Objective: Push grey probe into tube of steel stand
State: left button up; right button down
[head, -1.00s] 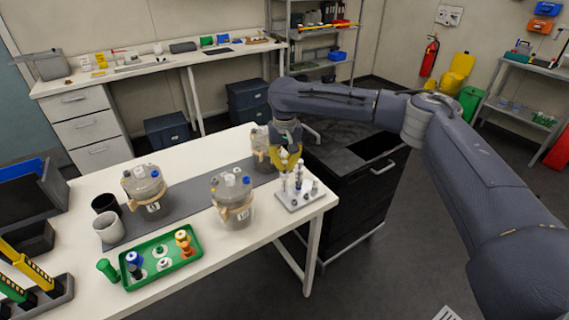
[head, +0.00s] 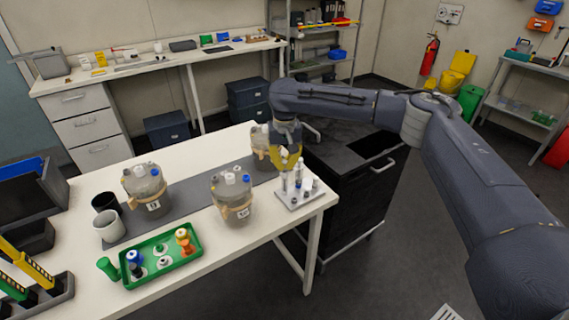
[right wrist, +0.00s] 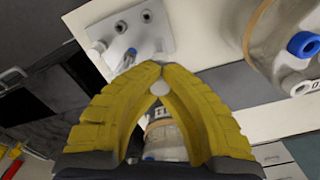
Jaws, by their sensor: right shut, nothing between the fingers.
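The steel stand (head: 294,200) is a pale plate with several short posts and tubes at the right end of the white table. Slim pale, blue-marked pieces (head: 298,178) rise from it; I cannot tell surely which is the grey probe or how deep it sits. My right gripper (head: 290,168), with yellow fingers, points down just above the stand. In the right wrist view its fingertips (right wrist: 159,66) meet, shut and empty. My left gripper is not in view.
Glass bioreactors (head: 233,201) stand left of the stand; another (head: 265,150) is close behind the gripper. A green tray (head: 180,268) with small coloured parts and two cups (head: 110,228) are farther left. A black cabinet (head: 355,195) is right of the table.

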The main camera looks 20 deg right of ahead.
jog(key=shift+f, duration=0.35)
dwell(0.3)
jog(key=c, duration=1.5)
grip_release()
jog(key=shift+r, duration=0.1)
notch_tip(320, 180, up, 12)
jog(key=shift+f, duration=0.1)
